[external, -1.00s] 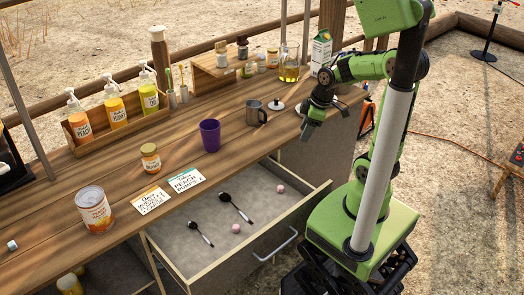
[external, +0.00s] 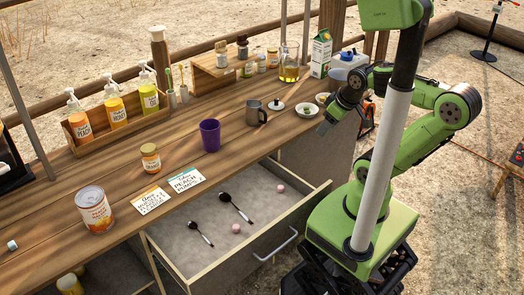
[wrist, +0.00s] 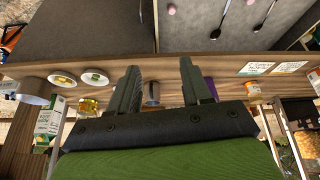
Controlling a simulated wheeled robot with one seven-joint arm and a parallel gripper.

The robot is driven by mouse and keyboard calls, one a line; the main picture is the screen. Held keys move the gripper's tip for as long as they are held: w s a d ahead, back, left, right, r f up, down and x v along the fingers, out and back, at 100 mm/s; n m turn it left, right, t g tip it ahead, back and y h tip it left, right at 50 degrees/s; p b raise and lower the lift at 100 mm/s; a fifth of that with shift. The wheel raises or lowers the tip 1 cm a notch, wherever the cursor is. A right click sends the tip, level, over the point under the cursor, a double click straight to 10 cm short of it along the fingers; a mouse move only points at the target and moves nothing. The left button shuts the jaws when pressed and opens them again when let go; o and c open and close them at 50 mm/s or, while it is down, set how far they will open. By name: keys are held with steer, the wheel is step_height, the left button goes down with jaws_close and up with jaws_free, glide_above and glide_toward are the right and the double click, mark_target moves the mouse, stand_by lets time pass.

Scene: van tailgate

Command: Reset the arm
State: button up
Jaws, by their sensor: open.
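My green arm stands at the right in the external view, its elbow bent out to the right. My gripper (external: 328,126) hangs over the right end of the wooden counter (external: 262,165), near its front edge and above the ground side. In the wrist view my gripper (wrist: 162,85) shows two dark fingers spread apart with nothing between them. The fingers are clear of every object. The open drawer (external: 262,222) is below and to the left of my gripper in the external view.
The drawer holds two black spoons (external: 235,208) and pink pieces (external: 236,229). A purple cup (external: 210,136), metal mug (external: 256,112), small bowls (external: 307,110), glass jug (external: 289,65) and carton (external: 321,54) stand on the counter.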

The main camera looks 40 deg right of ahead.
steer(key=w+f+n+g+y, duration=0.2)
steer(key=w+f+n, duration=0.4)
steer(key=w+n, duration=0.15)
steer(key=n+g+y, duration=0.1)
steer(key=n+g, duration=0.1)
steer(key=n, duration=0.2)
glide_above(282, 188)
steer(key=d, duration=0.5)
step_height(282, 188, down, 9)
steer(key=f+n, duration=0.1)
steer(key=f, duration=0.2)
steer(key=w+f+n+y, duration=0.1)
steer(key=f, duration=0.1)
steer(key=shift+d+f+n, duration=0.1)
steer(key=shift+d+n, duration=0.1)
steer(key=shift+n, duration=0.15)
steer(key=b+x, duration=0.3)
steer(key=x, duration=0.9)
steer(key=shift+s+a+f+b, duration=0.15)
steer(key=shift+f+b, duration=0.1)
steer(key=shift+b, duration=0.15)
steer(key=shift+s+r+p, duration=0.1)
steer(key=shift+r+p, duration=0.5)
steer(key=shift+r, duration=0.4)
steer(key=shift+s+f, duration=0.15)
steer(key=shift+s, duration=0.75)
